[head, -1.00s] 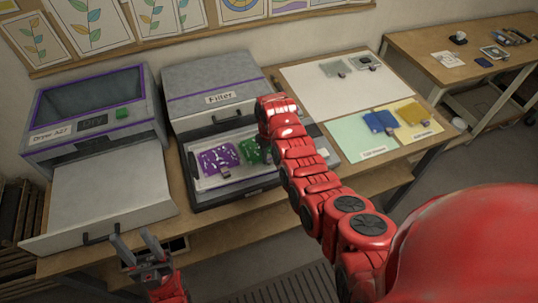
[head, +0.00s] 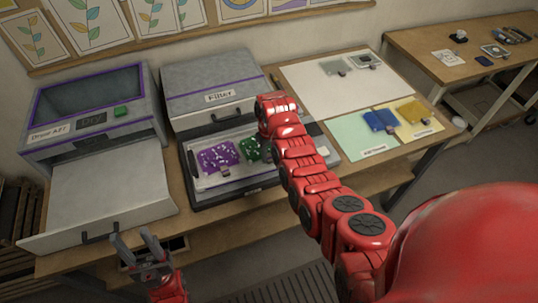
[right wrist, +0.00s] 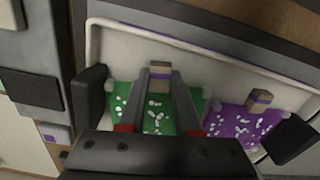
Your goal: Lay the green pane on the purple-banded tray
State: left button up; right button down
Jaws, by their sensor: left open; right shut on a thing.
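The green pane (head: 250,148), dotted with white bits, is at the open drawer of the Filler. In the right wrist view the green pane (right wrist: 155,112) has a block (right wrist: 160,76) with a purple band at its edge. My right gripper (right wrist: 160,80) is shut on that block. In the head view my right arm hides part of the pane; I cannot tell whether it is lifted. The purple-trimmed Dryer A27 (head: 95,110) has a bare tray (head: 112,190) pulled out at the left. My left gripper (head: 138,243) is open and empty in front of it.
A purple pane (head: 218,157) lies beside the green one in the Filler's drawer (head: 205,183). The Filler (head: 213,85) stands behind. Blue (head: 380,120) and yellow (head: 411,111) panes lie on mats at the right. A white sheet (head: 325,95) lies behind them.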

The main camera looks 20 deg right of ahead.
jog(key=shift+f, duration=0.25)
dwell(0.7)
jog(key=c, duration=0.5)
grip_release()
jog(key=shift+r+b, duration=0.15)
jog(key=shift+b, duration=0.15)
jog(key=shift+r, duration=0.25)
notch_tip(320, 180, up, 5)
jog(key=shift+w+b, duration=0.15)
jog(key=shift+b, duration=0.65)
notch_tip(320, 180, up, 21)
jog(key=p, duration=1.3)
jog(key=shift+f, duration=0.15)
